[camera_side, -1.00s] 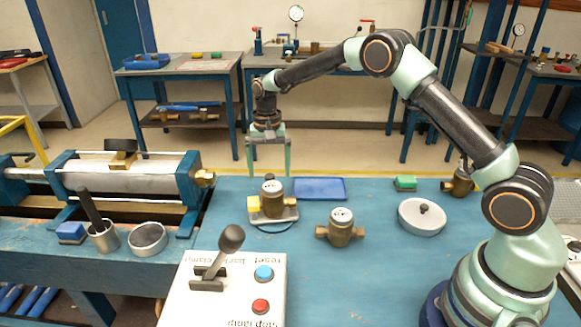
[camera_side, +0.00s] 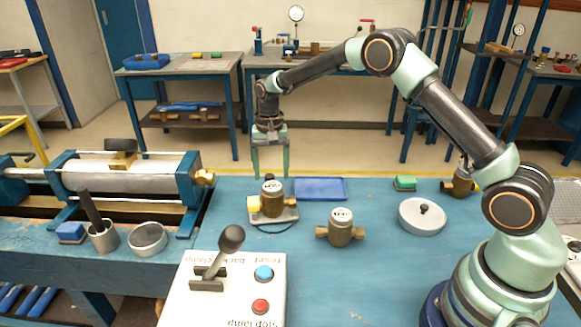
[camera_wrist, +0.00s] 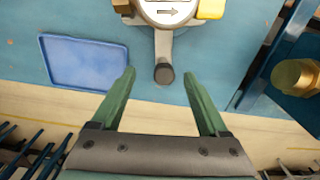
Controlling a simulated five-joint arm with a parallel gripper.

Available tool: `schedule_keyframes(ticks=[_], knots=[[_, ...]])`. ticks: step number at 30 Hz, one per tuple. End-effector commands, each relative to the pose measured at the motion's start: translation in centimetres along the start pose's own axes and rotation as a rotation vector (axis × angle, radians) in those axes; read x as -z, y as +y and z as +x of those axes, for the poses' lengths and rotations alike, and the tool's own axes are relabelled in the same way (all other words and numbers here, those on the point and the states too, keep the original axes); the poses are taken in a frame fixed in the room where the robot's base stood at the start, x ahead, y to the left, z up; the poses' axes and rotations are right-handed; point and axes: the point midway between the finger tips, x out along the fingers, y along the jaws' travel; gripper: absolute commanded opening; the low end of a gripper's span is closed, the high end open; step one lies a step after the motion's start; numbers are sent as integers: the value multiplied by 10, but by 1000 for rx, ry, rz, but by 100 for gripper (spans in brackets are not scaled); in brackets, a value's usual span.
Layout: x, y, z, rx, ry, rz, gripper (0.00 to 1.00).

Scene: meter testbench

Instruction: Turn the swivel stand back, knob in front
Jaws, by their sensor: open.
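The swivel stand (camera_side: 287,217) is a pale plate on a round blue base, with a brass water meter (camera_side: 272,200) and a yellow block (camera_side: 253,203) on it. In the wrist view the stand's grey arm (camera_wrist: 163,45) ends in a dark knob (camera_wrist: 164,73). The knob points to the back, away from the lever box. My gripper (camera_side: 270,177) is open and points down behind the meter. In the wrist view its fingertips (camera_wrist: 159,73) are on either side of the knob, with gaps on both sides. Whether they are down at its height is unclear.
A blue tray (camera_side: 320,189) lies right of the stand. The lever box (camera_side: 225,290) is at the front; the clamp cylinder (camera_side: 125,178) is on the left.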

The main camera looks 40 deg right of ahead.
Motion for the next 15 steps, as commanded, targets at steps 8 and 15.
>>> schedule_keyframes(ticks=[8, 15], knots=[[0, 6, 0, 0, 0, 0, 78], [0, 10, -1, 0, 0, -1, 78]])
